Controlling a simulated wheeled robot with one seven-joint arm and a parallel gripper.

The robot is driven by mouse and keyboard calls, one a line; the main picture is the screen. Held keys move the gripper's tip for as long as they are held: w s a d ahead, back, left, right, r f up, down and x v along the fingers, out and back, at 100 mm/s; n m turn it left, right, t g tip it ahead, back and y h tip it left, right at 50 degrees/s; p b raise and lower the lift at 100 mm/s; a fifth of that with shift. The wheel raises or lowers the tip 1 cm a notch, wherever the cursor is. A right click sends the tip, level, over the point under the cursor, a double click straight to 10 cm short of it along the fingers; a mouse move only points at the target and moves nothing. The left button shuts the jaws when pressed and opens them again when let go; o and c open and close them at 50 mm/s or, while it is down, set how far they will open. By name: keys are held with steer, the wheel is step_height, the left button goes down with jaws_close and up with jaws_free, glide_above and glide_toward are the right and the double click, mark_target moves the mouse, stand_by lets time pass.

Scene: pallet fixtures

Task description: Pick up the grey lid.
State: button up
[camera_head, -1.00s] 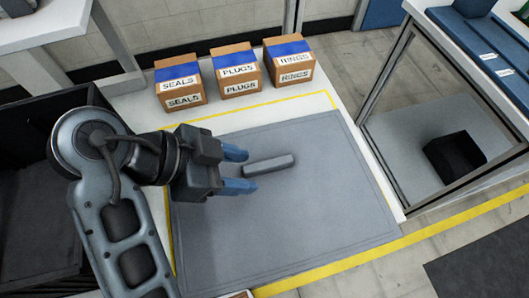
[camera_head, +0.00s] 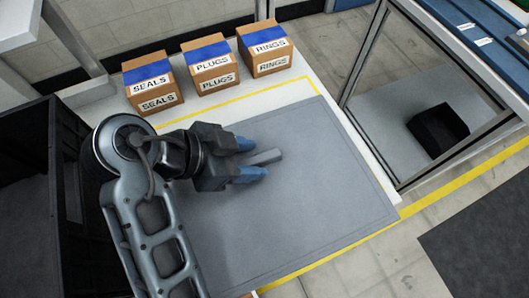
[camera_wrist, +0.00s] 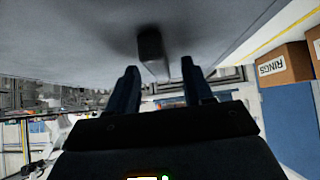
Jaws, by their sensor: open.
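The grey lid (camera_head: 265,157) is a small, narrow bar-like piece on the grey mat (camera_head: 320,205) in the head view. Its near end lies between or just under my fingertips. My gripper (camera_head: 251,160) is open, with two blue fingers pointing right, one on each side of the lid's end. In the wrist view, the lid (camera_wrist: 151,52) shows as a dark bar ahead, between the two fingers of my gripper (camera_wrist: 157,68). I cannot tell whether the fingers touch it.
Three cardboard boxes, labelled SEALS (camera_head: 150,84), PLUGS (camera_head: 211,66) and RINGS (camera_head: 265,48), stand along the back of the table. A dark bin (camera_head: 438,133) sits beyond the clear panel at right. The mat's right and front parts are bare.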

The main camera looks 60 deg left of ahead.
steer(key=shift+w+f, duration=0.2)
steer(key=shift+f, duration=0.05)
steer(key=shift+c, duration=0.4)
jaws_close()
